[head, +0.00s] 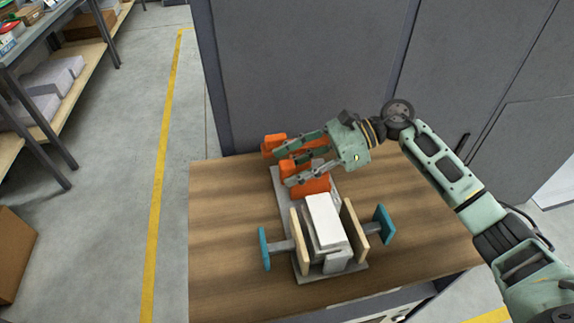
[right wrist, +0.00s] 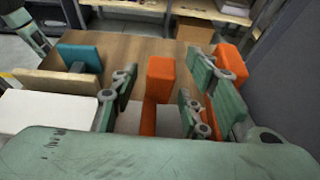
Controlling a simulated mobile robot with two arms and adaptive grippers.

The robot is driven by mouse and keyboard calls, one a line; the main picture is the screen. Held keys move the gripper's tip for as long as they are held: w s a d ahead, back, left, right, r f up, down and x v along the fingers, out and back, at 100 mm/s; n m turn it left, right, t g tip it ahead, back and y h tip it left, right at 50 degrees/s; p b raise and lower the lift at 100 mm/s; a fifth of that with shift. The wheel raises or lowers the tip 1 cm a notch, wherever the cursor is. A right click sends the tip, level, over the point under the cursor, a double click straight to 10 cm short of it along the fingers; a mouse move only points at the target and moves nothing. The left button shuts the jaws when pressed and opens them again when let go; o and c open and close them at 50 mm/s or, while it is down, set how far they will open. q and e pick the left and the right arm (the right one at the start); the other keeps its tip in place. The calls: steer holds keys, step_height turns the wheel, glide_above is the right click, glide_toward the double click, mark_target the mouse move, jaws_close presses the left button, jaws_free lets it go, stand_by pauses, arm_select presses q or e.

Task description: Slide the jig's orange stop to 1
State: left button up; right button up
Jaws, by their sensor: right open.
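The jig has a grey base (head: 275,185) on the wooden table. At its far end stand orange parts: a near orange block (head: 318,183) and a far orange block (head: 271,144). I cannot tell which is the sliding stop, and no number marks are readable. My right gripper (head: 284,166) is open over this end and partly hides the blocks. In the right wrist view, one upright orange block (right wrist: 160,82) stands between the open fingers, with no clear grip on it. Another orange piece (right wrist: 230,62) is beyond the right finger. My left gripper is not in view.
A white block (head: 324,218) and grey pieces sit between two pale wooden plates with teal ends (head: 384,224) nearer me. The table (head: 220,215) is bare on the left. A grey cabinet wall (head: 300,70) rises close behind.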

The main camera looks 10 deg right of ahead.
steer(key=shift+x, duration=0.9)
steer(key=shift+c, duration=0.5)
jaws_close()
